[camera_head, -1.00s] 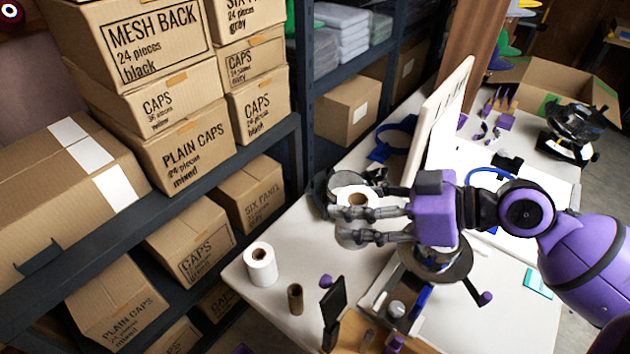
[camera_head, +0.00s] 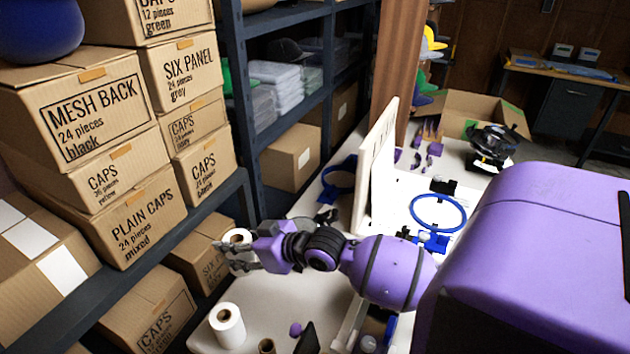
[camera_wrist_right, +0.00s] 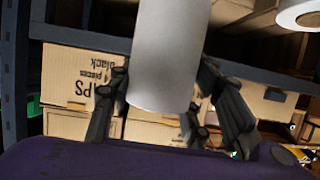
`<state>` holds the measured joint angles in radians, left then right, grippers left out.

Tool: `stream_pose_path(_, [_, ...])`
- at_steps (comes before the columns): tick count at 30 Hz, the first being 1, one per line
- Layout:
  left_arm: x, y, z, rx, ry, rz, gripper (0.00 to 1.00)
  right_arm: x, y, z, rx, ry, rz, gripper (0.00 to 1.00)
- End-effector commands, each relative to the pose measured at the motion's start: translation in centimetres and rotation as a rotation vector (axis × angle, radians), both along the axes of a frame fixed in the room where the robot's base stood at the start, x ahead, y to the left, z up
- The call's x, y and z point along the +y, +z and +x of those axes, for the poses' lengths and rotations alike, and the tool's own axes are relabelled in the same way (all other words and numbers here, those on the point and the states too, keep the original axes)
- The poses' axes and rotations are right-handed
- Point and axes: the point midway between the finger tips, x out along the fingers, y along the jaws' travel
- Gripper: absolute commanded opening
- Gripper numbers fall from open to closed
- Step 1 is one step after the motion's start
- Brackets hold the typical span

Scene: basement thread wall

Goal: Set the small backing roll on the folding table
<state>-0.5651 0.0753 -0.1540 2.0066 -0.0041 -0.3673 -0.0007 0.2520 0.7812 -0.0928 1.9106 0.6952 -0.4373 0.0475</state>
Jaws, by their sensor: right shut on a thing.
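My right gripper (camera_head: 243,257) is shut on a white backing roll (camera_head: 237,236) with a brown core, at the left edge of the white table. In the right wrist view the roll (camera_wrist_right: 168,55) fills the upper middle, with the dark fingers (camera_wrist_right: 160,110) on both sides of it. The white table (camera_head: 275,300) lies below and to the right of the gripper. I cannot tell how high the roll is above the table or whether it is over the edge. My left gripper is not in view.
A shelf (camera_head: 170,240) with cardboard boxes (camera_head: 147,220) runs along the left. A white upright board (camera_head: 375,170) and a blue hoop (camera_head: 438,212) occupy the table's far part.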

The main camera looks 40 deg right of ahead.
Motion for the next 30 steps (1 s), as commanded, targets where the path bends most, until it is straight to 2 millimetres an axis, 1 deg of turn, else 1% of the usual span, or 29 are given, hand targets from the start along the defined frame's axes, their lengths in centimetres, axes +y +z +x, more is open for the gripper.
stream_pose_path(2, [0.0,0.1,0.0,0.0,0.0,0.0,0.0,-0.1,-0.2,0.4,-0.008,-0.013,-0.001,0.16])
stream_pose_path(6, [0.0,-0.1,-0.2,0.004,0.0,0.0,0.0,-0.2,-1.0,0.5,-0.006,-0.019,-0.002,0.16])
stream_pose_path(8, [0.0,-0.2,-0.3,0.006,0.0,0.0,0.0,-0.1,-1.8,0.4,-0.005,-0.019,-0.001,0.16])
stream_pose_path(12, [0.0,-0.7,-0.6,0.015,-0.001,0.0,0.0,-0.2,-4.6,0.4,-0.002,-0.019,-0.002,0.16])
stream_pose_path(15, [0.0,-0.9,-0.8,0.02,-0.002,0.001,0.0,-0.2,-6.1,0.4,-0.005,-0.019,-0.003,0.16])
stream_pose_path(22, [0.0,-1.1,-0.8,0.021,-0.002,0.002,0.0,-0.1,-7.8,0.5,-0.006,-0.019,-0.003,0.16])
stream_pose_path(27, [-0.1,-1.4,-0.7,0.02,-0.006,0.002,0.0,-0.2,-10.3,0.5,-0.005,-0.019,-0.003,0.16])
stream_pose_path(30, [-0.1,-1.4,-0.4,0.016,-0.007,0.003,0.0,-0.2,-10.6,0.5,-0.008,-0.019,-0.004,0.16])
